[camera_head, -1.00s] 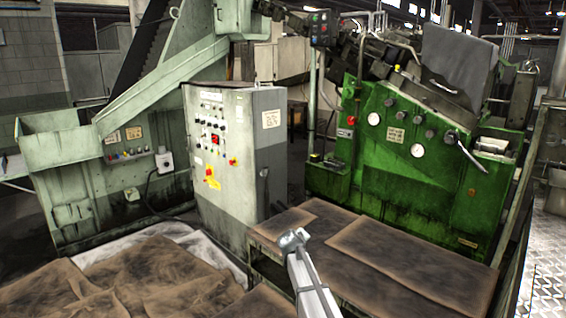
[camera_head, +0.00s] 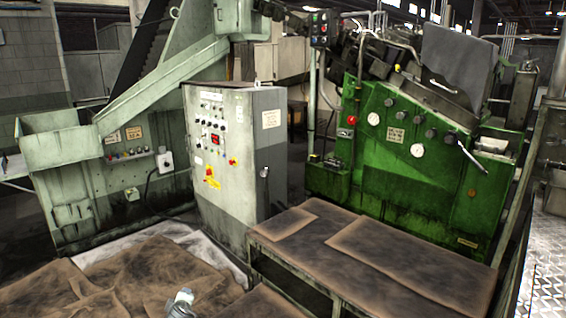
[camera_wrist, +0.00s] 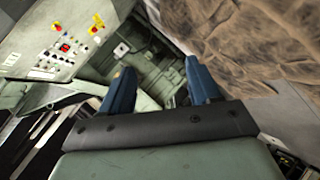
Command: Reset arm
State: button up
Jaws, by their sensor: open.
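My gripper (camera_wrist: 158,88) shows in the wrist view with its two blue-tipped fingers spread apart and nothing between them. In the head view only a small grey-white part of my arm shows at the bottom edge, left of centre, in front of the brown cloth-like covering (camera_head: 130,275). The gripper's fingers cannot be made out in the head view. The wrist view has the covering (camera_wrist: 245,40) at upper right, beyond the fingers, and the control cabinet (camera_wrist: 60,40) at upper left.
The grey control cabinet (camera_head: 235,150) stands mid-scene, beside the pale green hopper machine (camera_head: 80,190). The green bolt former (camera_head: 400,170) is at right. A low table (camera_head: 370,260) with brown mats is in front of it; the space above it is clear.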

jog(key=s+d+f+g, duration=0.1)
jog(key=s+f, duration=0.5)
jog(key=f, duration=0.1)
jog(key=s+d+f+m+g+h, duration=0.3)
jog(key=d+f, duration=0.6)
jog(key=d, duration=0.4)
jog(key=s+d+f+m+g+h, duration=0.25)
jog(key=d+f, duration=0.55)
jog(key=d, duration=0.5)
jog(key=s+d+f+m+g, duration=0.2)
jog(key=s+d+f, duration=0.2)
jog(key=s+d, duration=0.25)
jog(key=s+d+f+m+g, duration=0.25)
jog(key=s+d, duration=0.25)
jog(key=d, duration=0.3)
jog(key=s+d+f+m+g, duration=0.2)
jog(key=s+d+m+g, duration=0.1)
jog(key=s, duration=0.8)
jog(key=s+d+f+m+g+y, duration=0.1)
jog(key=s+d, duration=0.4)
jog(key=s, duration=0.6)
jog(key=m+g, duration=0.1)
jog(key=g, duration=0.1)
jog(key=shift+s+d+f+m+g, duration=0.2)
jog(key=shift+d+f+m+g, duration=0.1)
jog(key=shift+d+f+m, duration=0.1)
jog(key=shift+y, duration=0.25)
